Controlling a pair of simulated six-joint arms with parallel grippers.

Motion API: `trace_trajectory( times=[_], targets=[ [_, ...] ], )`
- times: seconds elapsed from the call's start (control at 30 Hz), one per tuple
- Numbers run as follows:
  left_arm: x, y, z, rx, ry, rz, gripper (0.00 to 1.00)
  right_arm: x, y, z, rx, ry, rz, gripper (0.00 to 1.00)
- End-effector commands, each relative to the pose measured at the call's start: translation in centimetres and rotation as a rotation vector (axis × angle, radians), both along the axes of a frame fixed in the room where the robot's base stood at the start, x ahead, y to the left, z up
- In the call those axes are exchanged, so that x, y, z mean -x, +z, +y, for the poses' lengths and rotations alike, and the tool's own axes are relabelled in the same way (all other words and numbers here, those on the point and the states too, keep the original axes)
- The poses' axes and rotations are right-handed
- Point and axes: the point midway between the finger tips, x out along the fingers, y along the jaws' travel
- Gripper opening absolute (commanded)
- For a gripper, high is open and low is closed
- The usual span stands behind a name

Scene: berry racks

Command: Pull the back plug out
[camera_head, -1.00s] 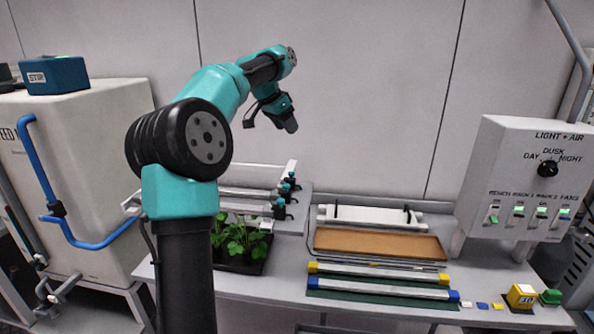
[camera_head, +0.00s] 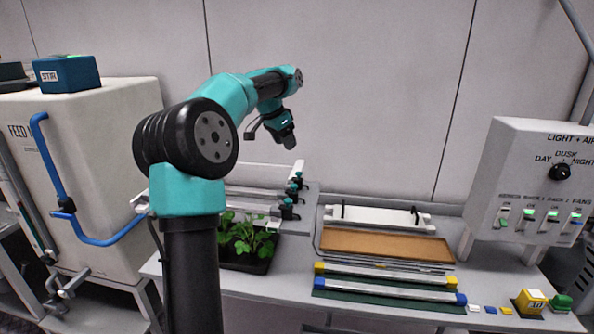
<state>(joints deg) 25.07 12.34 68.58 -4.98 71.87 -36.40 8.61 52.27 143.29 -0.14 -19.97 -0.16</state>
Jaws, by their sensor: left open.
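My left gripper (camera_head: 270,134) is open and empty, pointing down in the air above the bench and in front of the wall. Three dark plugs with teal parts sit at the right ends of the clear tubes. The back plug (camera_head: 297,178) is the farthest, close to a white upright end piece. The middle plug (camera_head: 292,190) and front plug (camera_head: 287,208) stand nearer. The gripper appears above the back plug in the picture, clearly apart from it. My left arm hides the left part of the tubes. My right gripper is not in view.
A black tray of green plants (camera_head: 246,245) stands in front of the tubes. Right of them lie a brown board (camera_head: 385,245) and bars with yellow and blue ends (camera_head: 390,287). A switch box (camera_head: 535,180) stands at right, a feed tank (camera_head: 110,130) at left.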

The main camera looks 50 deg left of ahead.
Motion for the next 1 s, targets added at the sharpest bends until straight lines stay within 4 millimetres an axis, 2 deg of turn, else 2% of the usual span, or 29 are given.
trace_trajectory(
  times=[0.1,0.6,0.8,1.0],
  targets=[
    [-0.8,-2.0,-0.1,0.001,-0.001,0.003,0.50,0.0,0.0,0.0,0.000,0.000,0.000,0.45],
    [-3.9,-9.6,-0.5,0.001,0.000,0.001,0.50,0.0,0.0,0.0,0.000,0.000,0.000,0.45],
    [-4.5,-11.0,-0.6,0.000,0.000,-0.001,0.50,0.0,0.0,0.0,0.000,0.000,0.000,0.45],
    [-4.6,-11.2,-0.6,-0.001,0.000,-0.001,0.50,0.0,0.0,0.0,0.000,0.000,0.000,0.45]
  ],
)
